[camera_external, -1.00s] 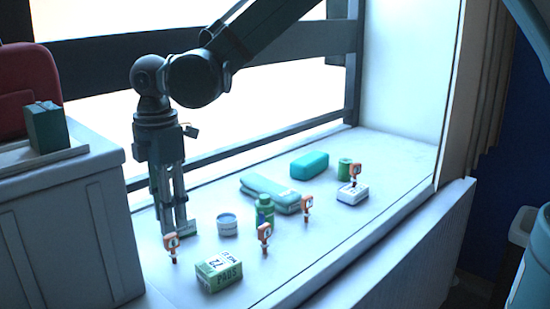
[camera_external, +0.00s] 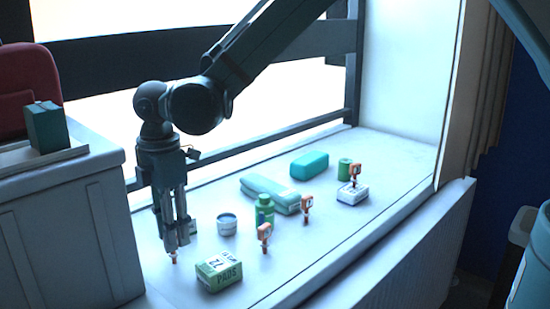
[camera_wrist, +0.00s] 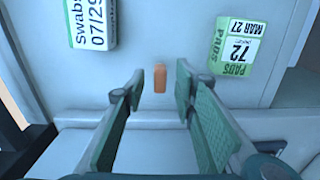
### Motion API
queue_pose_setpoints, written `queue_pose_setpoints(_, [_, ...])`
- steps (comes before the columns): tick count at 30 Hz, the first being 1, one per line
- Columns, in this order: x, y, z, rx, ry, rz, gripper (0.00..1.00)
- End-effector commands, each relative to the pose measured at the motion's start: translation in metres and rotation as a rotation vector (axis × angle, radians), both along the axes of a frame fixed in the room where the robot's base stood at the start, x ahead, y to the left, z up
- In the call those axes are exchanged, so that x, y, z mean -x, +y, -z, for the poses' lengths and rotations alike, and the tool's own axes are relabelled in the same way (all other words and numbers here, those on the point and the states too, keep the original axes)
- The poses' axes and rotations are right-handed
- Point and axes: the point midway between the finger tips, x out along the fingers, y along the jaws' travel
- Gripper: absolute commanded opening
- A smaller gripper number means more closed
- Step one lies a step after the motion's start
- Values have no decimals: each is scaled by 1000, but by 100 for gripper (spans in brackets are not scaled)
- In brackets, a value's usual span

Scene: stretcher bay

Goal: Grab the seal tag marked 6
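My gripper (camera_external: 174,245) points down over the left end of the white ledge, open around a small orange seal tag. In the wrist view the tag (camera_wrist: 159,78) is an orange upright strip between the two green-padded fingers (camera_wrist: 160,88), with gaps on both sides. In the external view the fingers hide most of it; only its foot (camera_external: 173,258) shows. Three similar orange tags stand apart: one near the pads box (camera_external: 264,233), one in the middle (camera_external: 306,204), and one at or on a white box (camera_external: 355,171). I cannot read a number on any tag.
The pads box (camera_external: 224,271) stands right of my gripper; it also shows in the wrist view (camera_wrist: 236,48). A swabs box (camera_wrist: 92,20) is close by. A round tin (camera_external: 227,225), green bottle (camera_external: 264,212) and teal pouch (camera_external: 270,192) stand farther right.

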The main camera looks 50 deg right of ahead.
Motion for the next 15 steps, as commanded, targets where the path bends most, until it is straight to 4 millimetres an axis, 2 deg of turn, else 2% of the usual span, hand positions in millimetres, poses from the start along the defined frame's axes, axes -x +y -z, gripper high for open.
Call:
queue_pose_setpoints(6, [0,0,14,0,0,0,28])
queue_pose_setpoints(15, [0,0,15,0,0,0,28])
